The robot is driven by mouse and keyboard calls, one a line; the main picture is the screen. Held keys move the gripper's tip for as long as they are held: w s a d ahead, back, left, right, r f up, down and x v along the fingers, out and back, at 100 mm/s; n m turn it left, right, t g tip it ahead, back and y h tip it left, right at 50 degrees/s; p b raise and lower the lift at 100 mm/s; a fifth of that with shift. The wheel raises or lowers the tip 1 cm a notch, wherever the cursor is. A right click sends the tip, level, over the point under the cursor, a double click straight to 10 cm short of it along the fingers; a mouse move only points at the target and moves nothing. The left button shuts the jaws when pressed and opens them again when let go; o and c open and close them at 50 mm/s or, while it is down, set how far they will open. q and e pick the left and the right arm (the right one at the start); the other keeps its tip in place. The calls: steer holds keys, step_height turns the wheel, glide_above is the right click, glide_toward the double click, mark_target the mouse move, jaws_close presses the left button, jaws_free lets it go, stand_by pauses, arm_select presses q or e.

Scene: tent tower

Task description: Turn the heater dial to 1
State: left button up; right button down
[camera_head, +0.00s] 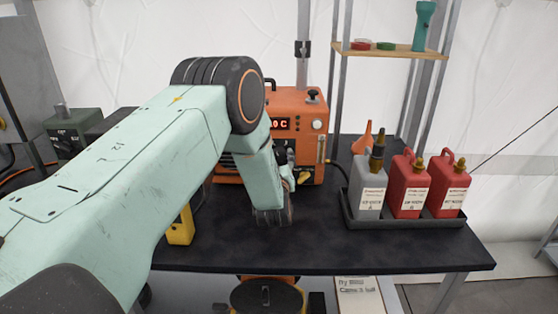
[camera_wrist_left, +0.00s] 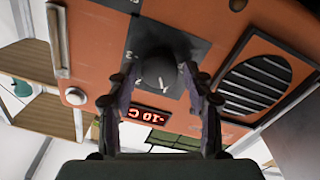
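The orange heater (camera_head: 313,108) stands at the back of the dark table, partly hidden behind my left arm. Its lit red display (camera_head: 281,124) is partly covered in the head view. In the left wrist view the heater front (camera_wrist_left: 95,40) appears upside down, and the display (camera_wrist_left: 146,114) reads -10 C. The black dial (camera_wrist_left: 156,70) with a pale pointer mark sits on a dark plate. My left gripper (camera_wrist_left: 162,85) is open, with its fingers on either side of the dial. I cannot tell whether they touch it. My right gripper is not in view.
A black tray (camera_head: 405,222) at the right holds a grey jug (camera_head: 368,185) and two red jugs (camera_head: 408,187). An orange funnel (camera_head: 362,137) stands behind them. A yellow object (camera_head: 181,228) is beside my arm. The table front right (camera_head: 370,250) is clear.

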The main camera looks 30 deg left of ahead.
arm_select(q)
steer(key=shift+o, duration=0.6)
steer(key=shift+s+d, duration=0.1)
steer(key=v, duration=1.2)
